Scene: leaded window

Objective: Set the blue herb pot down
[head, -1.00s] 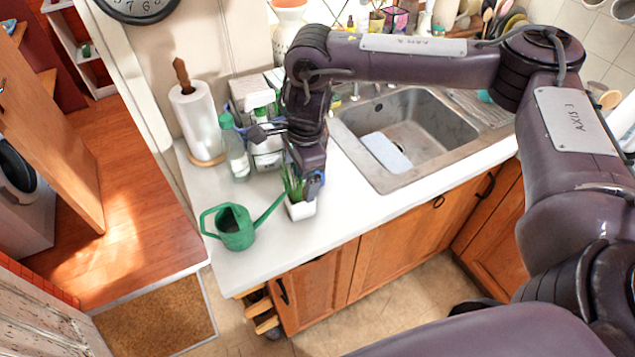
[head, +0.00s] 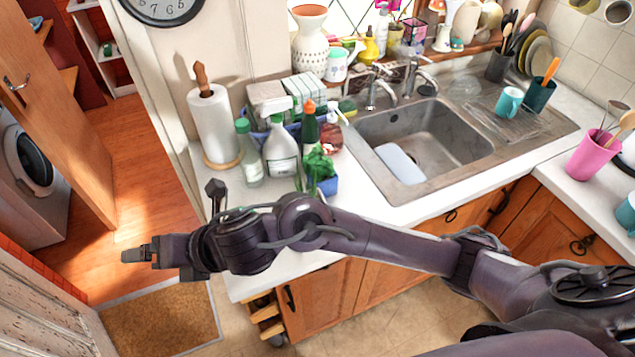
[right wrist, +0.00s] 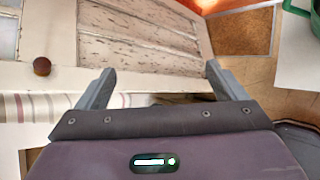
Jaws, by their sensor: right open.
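The blue herb pot (head: 326,185) with bushy green leaves stands upright on the white counter, just left of the sink and in front of the bottles. My right forearm passes in front of it and just below it in the head view. My right gripper (head: 138,254) is out to the left, past the counter's end and well apart from the pot. In the right wrist view the right gripper (right wrist: 160,85) is open, with nothing between its fingers. My left gripper is not in view.
The sink (head: 430,135) lies right of the pot. A spray bottle (head: 281,150) and a paper towel roll (head: 212,125) stand behind and left. A green watering can (right wrist: 300,8) shows only at the edge of the right wrist view; my arm hides that counter area in the head view.

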